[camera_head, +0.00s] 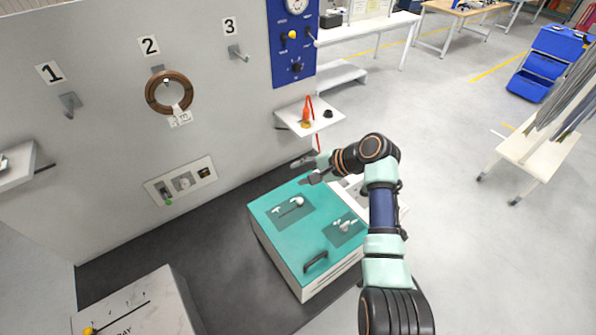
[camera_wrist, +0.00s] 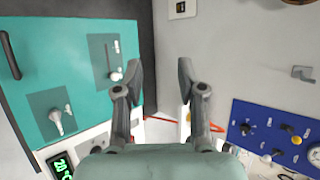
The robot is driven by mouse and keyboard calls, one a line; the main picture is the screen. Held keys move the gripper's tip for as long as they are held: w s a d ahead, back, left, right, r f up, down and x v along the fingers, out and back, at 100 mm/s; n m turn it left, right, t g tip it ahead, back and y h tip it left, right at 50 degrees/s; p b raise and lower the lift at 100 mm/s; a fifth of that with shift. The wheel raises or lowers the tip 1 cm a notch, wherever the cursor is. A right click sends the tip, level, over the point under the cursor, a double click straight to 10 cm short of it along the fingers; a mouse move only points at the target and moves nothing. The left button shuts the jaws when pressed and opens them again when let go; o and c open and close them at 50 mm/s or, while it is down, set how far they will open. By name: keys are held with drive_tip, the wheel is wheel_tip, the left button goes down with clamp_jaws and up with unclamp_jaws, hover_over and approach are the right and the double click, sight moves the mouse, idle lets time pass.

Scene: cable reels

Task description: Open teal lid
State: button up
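The teal lid (camera_head: 275,240) lies flat and closed on a white box, with a black bar handle (camera_head: 316,262) near its front edge. Two darker panels with white levers are set in the lid. In the wrist view the lid (camera_wrist: 75,60) fills the upper left, with the handle (camera_wrist: 10,55) at the far left edge. My gripper (camera_head: 308,169) is above the lid's back side, away from the handle. In the wrist view its two dark fingers (camera_wrist: 158,80) stand apart with nothing between them.
A small wall shelf (camera_head: 312,122) with a red-orange item stands behind my gripper. A blue panel (camera_head: 293,45) and numbered hooks are on the wall; a brown ring (camera_head: 150,93) hangs under 2. A grey box (camera_head: 140,308) stands at the lower left. Dark floor lies between the boxes.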

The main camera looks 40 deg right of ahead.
drive_tip(key=shift+v, duration=0.85)
drive_tip(key=shift+w+r, duration=0.1)
